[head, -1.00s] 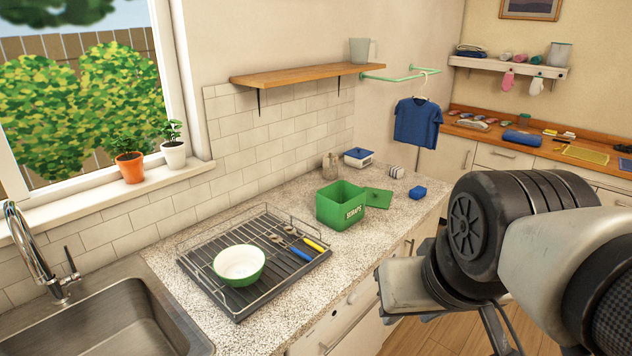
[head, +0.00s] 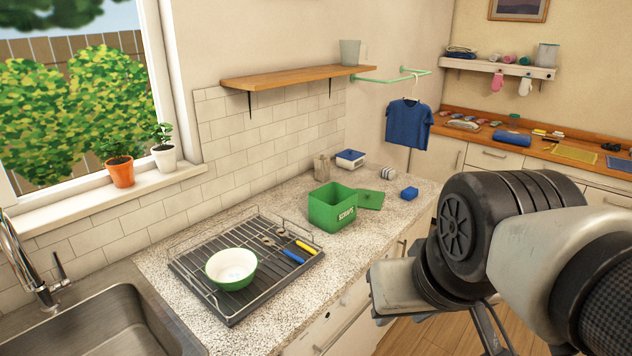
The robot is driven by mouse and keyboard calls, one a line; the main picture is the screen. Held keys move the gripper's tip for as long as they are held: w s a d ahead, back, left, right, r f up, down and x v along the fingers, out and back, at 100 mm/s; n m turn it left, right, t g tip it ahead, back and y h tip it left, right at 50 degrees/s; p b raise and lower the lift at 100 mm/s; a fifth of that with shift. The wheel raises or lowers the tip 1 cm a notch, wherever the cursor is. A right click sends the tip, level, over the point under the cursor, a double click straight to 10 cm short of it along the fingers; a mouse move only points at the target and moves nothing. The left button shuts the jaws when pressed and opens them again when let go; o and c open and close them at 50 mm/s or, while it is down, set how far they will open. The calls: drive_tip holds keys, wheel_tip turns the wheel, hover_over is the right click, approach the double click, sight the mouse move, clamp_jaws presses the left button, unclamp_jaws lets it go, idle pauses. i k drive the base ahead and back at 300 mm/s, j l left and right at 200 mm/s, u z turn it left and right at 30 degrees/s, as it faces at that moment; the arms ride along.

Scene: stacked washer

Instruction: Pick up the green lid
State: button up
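The green lid (head: 370,199) is a flat square piece on the speckled counter, just right of the green box marked "SCRAPS" (head: 333,208). The box stands open, and its near right corner is close to the lid; I cannot tell whether they touch. My arm fills the right side of the head view. Part of my gripper (head: 488,326) shows as dark thin pieces low in the picture, in front of the counter's right end and apart from the lid. Its fingertips are not clearly seen, so I cannot tell whether it is open.
A blue block (head: 409,193) lies right of the lid. A striped item (head: 388,174) and a blue-and-white container (head: 350,159) are behind it. A dish rack (head: 205,300) with a green-and-white bowl (head: 231,267) and utensils stands left. A blue shirt (head: 408,124) hangs above.

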sight(369, 199)
drive_tip(key=i+l+u, duration=0.1)
drive_tip(key=i+l, duration=0.2)
drive_tip(key=i+l+u, duration=0.15)
drive_tip(key=l, duration=0.35)
drive_tip(key=i+l+u, duration=0.1)
drive_tip(key=i+l, duration=0.25)
drive_tip(key=i+l+u, duration=0.15)
drive_tip(key=l, duration=0.45)
drive_tip(key=i+l+u, duration=0.1)
drive_tip(key=i+l, duration=0.15)
drive_tip(key=l, duration=0.2)
drive_tip(key=i+l+u, duration=0.1)
drive_tip(key=l, duration=0.45)
drive_tip(key=i+l+u, duration=0.15)
drive_tip(key=i+l, duration=0.15)
drive_tip(key=l, duration=0.2)
drive_tip(key=i+l+u, duration=0.1)
drive_tip(key=l, duration=0.45)
